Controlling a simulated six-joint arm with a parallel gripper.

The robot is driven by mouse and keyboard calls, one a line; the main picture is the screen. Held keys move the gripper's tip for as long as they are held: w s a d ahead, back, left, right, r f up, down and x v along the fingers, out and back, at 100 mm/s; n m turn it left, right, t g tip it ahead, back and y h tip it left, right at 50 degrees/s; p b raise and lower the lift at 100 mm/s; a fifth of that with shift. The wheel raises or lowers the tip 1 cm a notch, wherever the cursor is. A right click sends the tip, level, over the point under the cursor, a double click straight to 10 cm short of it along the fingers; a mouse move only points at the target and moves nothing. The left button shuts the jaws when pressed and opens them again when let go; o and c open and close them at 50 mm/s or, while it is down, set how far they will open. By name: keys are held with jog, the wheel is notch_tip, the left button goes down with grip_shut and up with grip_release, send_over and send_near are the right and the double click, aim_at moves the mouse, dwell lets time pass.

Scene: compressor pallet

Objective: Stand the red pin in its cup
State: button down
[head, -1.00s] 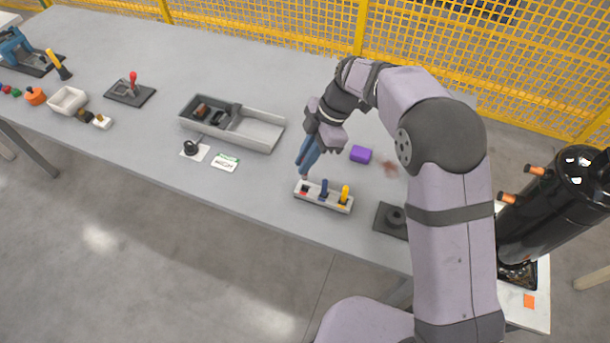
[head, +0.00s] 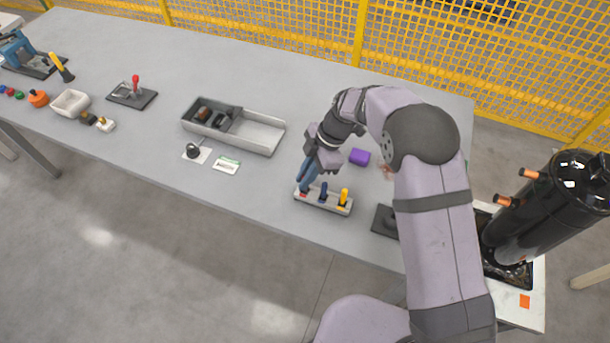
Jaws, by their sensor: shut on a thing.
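A pale block with a row of cups (head: 331,209) lies near the table's front edge. The blue pin (head: 323,191) stands in its middle cup and the yellow pin (head: 344,196) in its right cup. My gripper (head: 306,187) points down at the block's left end, its blue fingers low over the left cup. It is shut on the red pin, which the fingers almost wholly hide. A small patch of red (head: 302,194) shows at the left cup below the fingertips. I cannot tell whether it is pin or cup, or how deep the pin sits.
A dark plate (head: 385,222) lies right of the cup block, partly behind my arm. A grey tray (head: 262,135) and white cards (head: 227,165) are to the left. The table between is clear.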

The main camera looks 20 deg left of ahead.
jog(key=shift+f, duration=0.1)
jog(key=c, duration=1.8)
grip_release()
jog(key=shift+r, duration=0.25)
jog(key=shift+w+d+r, duration=0.1)
jog(key=shift+w+r, duration=0.05)
jog(key=b+v, duration=0.4)
jog(key=v, duration=0.7)
jog(key=shift+r, duration=0.2)
jog(key=shift+d, duration=0.15)
